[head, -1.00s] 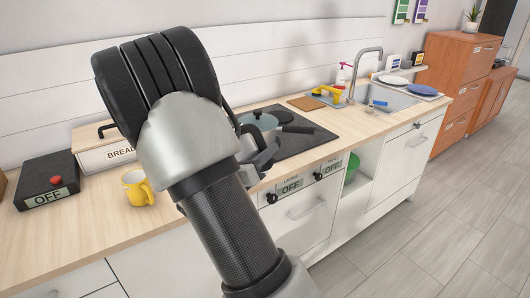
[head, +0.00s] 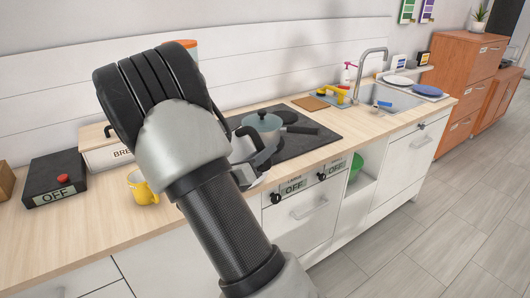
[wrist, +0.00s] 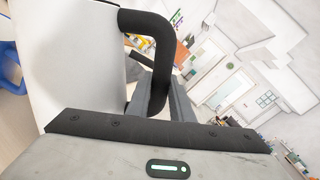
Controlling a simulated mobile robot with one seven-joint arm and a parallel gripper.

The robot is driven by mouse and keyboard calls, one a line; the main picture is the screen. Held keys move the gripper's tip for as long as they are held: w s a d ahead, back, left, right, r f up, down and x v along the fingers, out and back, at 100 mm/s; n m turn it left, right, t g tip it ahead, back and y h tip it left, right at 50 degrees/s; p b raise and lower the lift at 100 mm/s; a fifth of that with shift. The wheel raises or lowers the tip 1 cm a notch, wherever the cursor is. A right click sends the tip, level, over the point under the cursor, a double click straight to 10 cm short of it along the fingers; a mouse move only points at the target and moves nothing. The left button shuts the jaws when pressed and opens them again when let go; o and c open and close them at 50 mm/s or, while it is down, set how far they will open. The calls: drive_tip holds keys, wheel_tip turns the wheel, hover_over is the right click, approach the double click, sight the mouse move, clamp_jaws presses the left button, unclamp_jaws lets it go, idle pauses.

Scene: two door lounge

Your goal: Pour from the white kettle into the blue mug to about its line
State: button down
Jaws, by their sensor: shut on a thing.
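The white kettle (wrist: 80,65) fills the left of the wrist view, its pale wall close to the camera. My gripper (wrist: 163,95) is shut on the kettle's black handle (wrist: 158,22). In the head view my gripper (head: 264,158) is partly hidden behind my own arm, and only a little of the kettle (head: 243,148) shows there. A blue thing (wrist: 10,70), likely the blue mug, shows cut off at the wrist view's left edge, beyond the kettle. The mug does not show in the head view. The spout, any stream, and the mug's line and level are hidden.
A yellow mug (head: 141,188), a bread box (head: 97,157) and a black box marked OFF (head: 55,181) stand on the counter at left. A pot (head: 262,125) sits on the black hob (head: 310,141). The sink (head: 385,102) is farther right.

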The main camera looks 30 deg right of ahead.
sight(254, 130)
drive_tip(key=shift+w+a+f, duration=0.1)
drive_tip(key=shift+a+f, duration=0.1)
drive_tip(key=shift+f, duration=0.05)
drive_tip(key=shift+w+r+n+p, duration=0.2)
drive_tip(key=shift+r+n+p, duration=0.4)
drive_tip(key=shift+p, duration=0.7)
drive_tip(key=shift+w+r+n+p, duration=0.1)
drive_tip(key=shift+r+n+p, duration=0.4)
drive_tip(key=shift+r+p, duration=0.8)
idle(0.5)
drive_tip(key=shift+w+a+r+n+p, duration=0.1)
drive_tip(key=shift+w+r+n+p, duration=0.2)
drive_tip(key=shift+p, duration=0.35)
drive_tip(key=shift+a+r+n+p, duration=0.1)
drive_tip(key=shift+r+p, duration=0.25)
drive_tip(key=shift+p, duration=0.35)
drive_tip(key=shift+w+a+r+n+p, duration=0.1)
drive_tip(key=shift+w+r+n+p, duration=0.2)
drive_tip(key=shift+p, duration=0.35)
drive_tip(key=shift+w+a+r+n+p, duration=0.15)
drive_tip(key=shift+r+n+p, duration=0.1)
drive_tip(key=shift+r+p, duration=0.4)
drive_tip(key=shift+w+a+r+n+p, duration=0.15)
drive_tip(key=shift+r+n+p, duration=0.15)
drive_tip(key=shift+p, duration=0.6)
idle(1.1)
